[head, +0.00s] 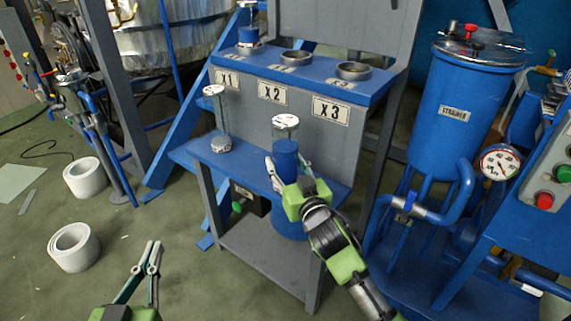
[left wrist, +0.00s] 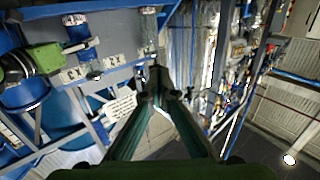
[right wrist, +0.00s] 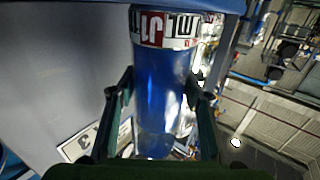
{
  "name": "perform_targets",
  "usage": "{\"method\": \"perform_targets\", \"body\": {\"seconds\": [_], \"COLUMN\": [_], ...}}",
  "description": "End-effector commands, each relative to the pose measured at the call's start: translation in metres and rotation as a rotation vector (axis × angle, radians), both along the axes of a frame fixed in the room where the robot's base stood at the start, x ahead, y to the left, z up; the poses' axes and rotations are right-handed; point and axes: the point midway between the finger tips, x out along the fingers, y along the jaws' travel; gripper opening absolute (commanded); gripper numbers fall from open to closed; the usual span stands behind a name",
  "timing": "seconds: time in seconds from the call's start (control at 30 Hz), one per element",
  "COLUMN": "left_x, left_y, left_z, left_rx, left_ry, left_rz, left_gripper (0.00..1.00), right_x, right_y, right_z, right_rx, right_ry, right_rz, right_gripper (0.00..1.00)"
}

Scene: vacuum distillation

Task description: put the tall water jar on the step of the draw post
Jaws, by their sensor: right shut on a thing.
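The tall water jar (head: 285,152), clear with blue contents and a white-and-red label at its top, is held upright in my right gripper (head: 288,166). In the right wrist view the jar (right wrist: 162,85) stands between the two fingers (right wrist: 160,95), which are shut on it. The draw post's blue step (head: 240,166) runs below the X 1 to X 3 plates. The jar is over or at the step's right part; its base is hidden by the gripper, so I cannot tell whether it touches. My left gripper (head: 153,244) is empty, low at left, its tips close together.
A clear jar (head: 219,125) stands on the step's left part. The upper shelf has round holders (head: 354,71), with a blue-filled jar (head: 248,30) at the left one. A blue strainer tank (head: 450,120) with a gauge (head: 501,163) stands to the right. White rolls (head: 74,247) lie on the floor.

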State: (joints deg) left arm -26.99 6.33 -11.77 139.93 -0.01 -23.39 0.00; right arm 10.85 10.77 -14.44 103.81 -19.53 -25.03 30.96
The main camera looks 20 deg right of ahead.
Motion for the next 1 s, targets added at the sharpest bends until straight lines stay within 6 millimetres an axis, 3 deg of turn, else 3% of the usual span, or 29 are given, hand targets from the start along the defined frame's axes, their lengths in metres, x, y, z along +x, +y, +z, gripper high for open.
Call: {"method": "perform_targets", "body": {"seconds": [0.17, 0.2, 0.27, 0.67, 0.83, 1.0], "left_x": [0.0, 0.0, 0.0, 0.0, -0.004, -0.015], "left_y": [0.0, 0.0, 0.0, -0.001, 0.005, 0.013], "left_z": [0.003, 0.004, 0.004, 0.004, -0.023, -0.058], "left_rx": [-0.004, -0.005, -0.004, -0.004, 0.029, 0.069], "left_ry": [-0.016, -0.019, -0.018, -0.01, 0.111, 0.277], "left_rz": [0.0, -0.001, -0.001, -0.001, 0.008, 0.019], "left_gripper": [0.0, 0.0, 0.0, 0.0, 0.0, 0.0], "right_x": [0.0, 0.0, 0.0, 0.0, -0.022, -0.058], "right_y": [0.0, 0.0, 0.0, 0.0, -0.001, -0.004], "right_z": [0.001, -0.002, -0.002, 0.001, 0.0, 0.0], "right_rx": [0.001, 0.0, 0.0, 0.0, 0.001, 0.003], "right_ry": [-0.007, 0.0, 0.0, 0.0, 0.003, 0.005], "right_rz": [0.001, 0.0, 0.0, 0.0, 0.001, 0.0], "right_gripper": [0.03, 0.49, 0.61, 0.61, 0.61, 0.61]}}
